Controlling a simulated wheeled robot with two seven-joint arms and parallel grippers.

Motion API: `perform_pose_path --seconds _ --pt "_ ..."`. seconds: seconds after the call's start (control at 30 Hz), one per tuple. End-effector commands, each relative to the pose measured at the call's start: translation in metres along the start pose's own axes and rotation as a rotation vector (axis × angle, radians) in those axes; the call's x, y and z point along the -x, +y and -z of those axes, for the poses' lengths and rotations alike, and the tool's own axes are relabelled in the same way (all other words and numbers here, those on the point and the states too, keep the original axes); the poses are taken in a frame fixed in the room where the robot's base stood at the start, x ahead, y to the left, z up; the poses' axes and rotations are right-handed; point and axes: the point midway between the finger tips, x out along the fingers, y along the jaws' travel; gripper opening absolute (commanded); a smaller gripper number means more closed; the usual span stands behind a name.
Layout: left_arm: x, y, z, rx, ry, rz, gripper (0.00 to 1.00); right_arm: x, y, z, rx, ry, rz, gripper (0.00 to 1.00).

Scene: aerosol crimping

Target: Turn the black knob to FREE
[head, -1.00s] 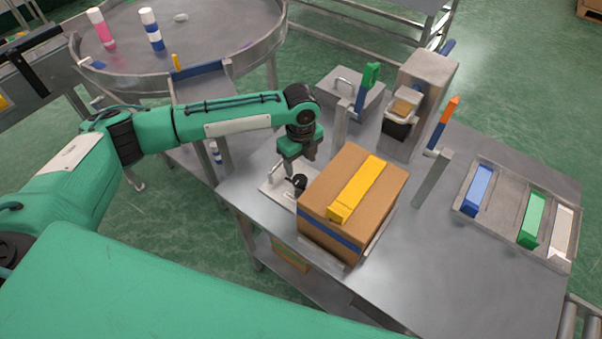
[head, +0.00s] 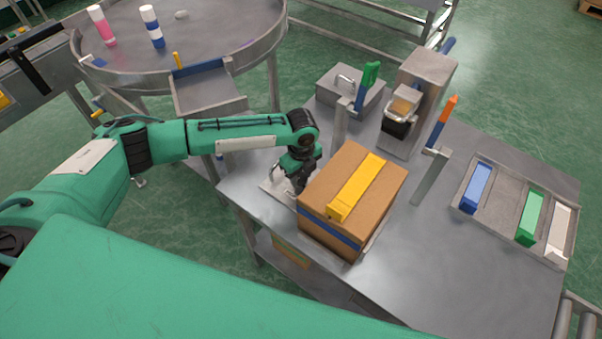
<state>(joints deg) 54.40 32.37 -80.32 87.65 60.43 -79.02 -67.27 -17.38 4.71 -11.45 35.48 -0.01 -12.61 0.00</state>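My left gripper (head: 297,184) points down at the pale metal plate (head: 273,189) on the table, just left of the cardboard box. It is over the place where the black knob showed earlier. The knob is hidden now, or cannot be told from the dark gripper. I cannot tell whether the fingers are open or shut, or whether they touch the knob. No FREE marking can be read. My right gripper is not in view.
A cardboard box (head: 322,208) with a yellow strip stands close to the right of my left gripper. Behind are a crimping machine (head: 425,75) and a lidded metal box (head: 335,89). A tray (head: 503,200) with coloured blocks lies at right. The table's front right is clear.

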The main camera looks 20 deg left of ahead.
Motion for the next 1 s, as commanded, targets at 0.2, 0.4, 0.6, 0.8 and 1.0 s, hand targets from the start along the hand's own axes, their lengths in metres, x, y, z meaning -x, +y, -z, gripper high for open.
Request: perform_pose_path --seconds 0.2,0.4,0.6,0.8,1.0 --pt "0.000 0.000 0.000 0.005 0.000 -0.001 0.16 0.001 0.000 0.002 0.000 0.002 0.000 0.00" --pt "0.002 0.000 0.000 0.055 0.001 -0.002 0.16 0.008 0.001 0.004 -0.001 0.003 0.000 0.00" --pt "0.004 0.000 0.000 0.178 0.001 -0.002 0.16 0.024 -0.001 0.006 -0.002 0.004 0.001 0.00" --pt "0.004 -0.001 0.001 0.358 0.002 -0.003 0.16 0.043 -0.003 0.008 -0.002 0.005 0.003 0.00" --pt "0.004 -0.002 0.001 0.548 0.003 -0.003 0.16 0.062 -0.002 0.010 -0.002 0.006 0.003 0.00"
